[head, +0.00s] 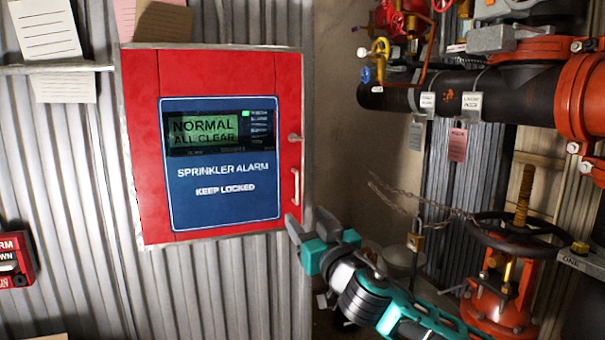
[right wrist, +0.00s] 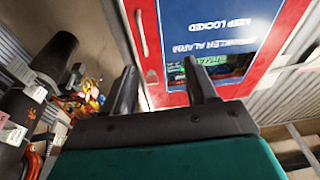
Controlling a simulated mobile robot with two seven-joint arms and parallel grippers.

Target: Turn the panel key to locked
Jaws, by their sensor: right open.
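The red sprinkler alarm panel (head: 210,60) hangs on the corrugated wall, door shut, its screen reading NORMAL ALL CLEAR. A small silver key (head: 295,137) sticks out at its right edge, roughly level, above a pale door handle (head: 295,187). I cannot read any lock marking. My right gripper (head: 320,228) is open and empty, below and right of the handle. In the right wrist view the panel (right wrist: 292,35) appears upside down; the key (right wrist: 151,76) shows between the open fingers (right wrist: 160,72), apart from them, with the handle (right wrist: 142,33) beyond. My left gripper is out of view.
Black and red pipes (head: 515,95) with colored valve handles fill the right side. A chained handwheel (head: 515,232) and a padlock (head: 415,240) stand near my right arm. A small red alarm box (head: 12,262) is at far left. Paper notes hang upper left.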

